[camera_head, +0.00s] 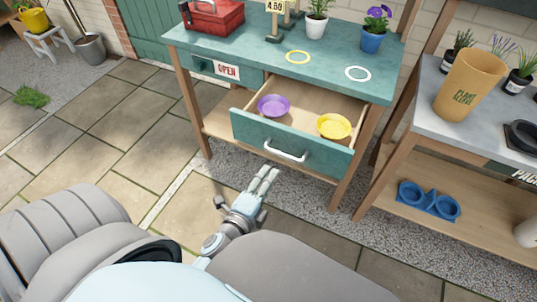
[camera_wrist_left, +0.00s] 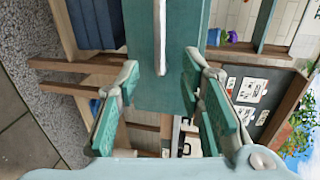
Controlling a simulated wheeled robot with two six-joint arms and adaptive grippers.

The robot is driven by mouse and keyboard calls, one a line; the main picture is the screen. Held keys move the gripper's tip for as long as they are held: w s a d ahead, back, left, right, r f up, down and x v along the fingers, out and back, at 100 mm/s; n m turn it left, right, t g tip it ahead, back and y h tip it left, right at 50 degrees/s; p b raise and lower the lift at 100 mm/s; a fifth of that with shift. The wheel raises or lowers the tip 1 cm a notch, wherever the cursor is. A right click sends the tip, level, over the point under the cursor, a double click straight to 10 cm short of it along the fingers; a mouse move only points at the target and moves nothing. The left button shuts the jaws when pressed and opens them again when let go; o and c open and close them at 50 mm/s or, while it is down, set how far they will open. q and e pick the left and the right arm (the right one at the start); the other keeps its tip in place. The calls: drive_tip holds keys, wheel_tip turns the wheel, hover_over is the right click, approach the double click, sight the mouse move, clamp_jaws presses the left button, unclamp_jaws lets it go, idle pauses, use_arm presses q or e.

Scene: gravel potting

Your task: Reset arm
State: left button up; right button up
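My left gripper (camera_head: 265,178) is in front of the open drawer and below its white handle (camera_head: 286,150), apart from it. In the left wrist view my left gripper's teal finger pads (camera_wrist_left: 160,108) are spread wide with nothing held between them. The teal drawer front (camera_wrist_left: 185,60) and the handle (camera_wrist_left: 160,35) show beyond the fingers. My right gripper is in neither view.
The pulled-out drawer (camera_head: 300,112) holds a purple saucer (camera_head: 274,104) and a yellow saucer (camera_head: 334,125). A red toolbox (camera_head: 212,18) and potted plants stand on the teal table (camera_head: 260,55). A grey side table (camera_head: 433,70) stands at right.

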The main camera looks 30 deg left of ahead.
use_arm(q)
drive_tip(key=s+a+f+n+g+p, duration=0.1)
drive_tip(key=s+f+n+g, duration=0.35)
drive_tip(key=f, duration=0.65)
drive_tip(key=s+f+n+g+p, duration=0.1)
drive_tip(key=s+f+n+g, duration=0.2)
drive_tip(key=s+f, duration=0.55)
drive_tip(key=s+a+f+n+g, duration=0.1)
drive_tip(key=s+f+n+g, duration=0.2)
drive_tip(key=s+f, duration=0.4)
drive_tip(key=s+a+f+n+g, duration=0.2)
drive_tip(key=s+f+n+g, duration=0.2)
drive_tip(key=s, duration=0.8)
wheel_tip(320, 180, down, 3)
drive_tip(key=shift+a+f+n+h+p, duration=0.25)
drive_tip(key=shift+n+h+p, duration=0.1)
drive_tip(key=shift+n, duration=0.8)
